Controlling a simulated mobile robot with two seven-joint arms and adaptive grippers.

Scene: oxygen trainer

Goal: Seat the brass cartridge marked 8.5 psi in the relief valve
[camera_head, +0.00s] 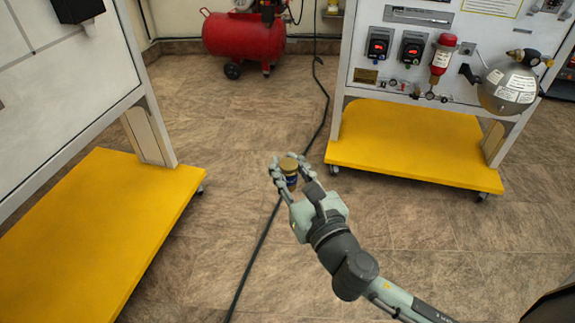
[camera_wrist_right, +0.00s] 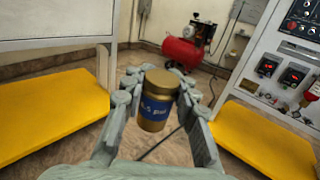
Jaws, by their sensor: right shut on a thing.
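My right gripper (camera_head: 289,175) is shut on a brass cartridge (camera_head: 289,165) and holds it in the air above the floor, between two trainer panels. In the right wrist view the cartridge (camera_wrist_right: 155,100) stands roughly upright between the fingers. It has a blue band with white lettering that ends in "psi"; the first digit is partly hidden by a finger, and ".5 psi" can be made out. My left gripper is in neither view. I cannot make out the relief valve for certain among the fittings on the right panel (camera_head: 440,20).
The right panel stands on a yellow wheeled base (camera_head: 410,145) and carries gauges, a red cylinder (camera_head: 441,58) and a silver sphere (camera_head: 508,88). Another yellow base (camera_head: 110,230) is at left. A red compressor (camera_head: 243,36) stands behind. A black cable (camera_head: 265,230) crosses the open floor.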

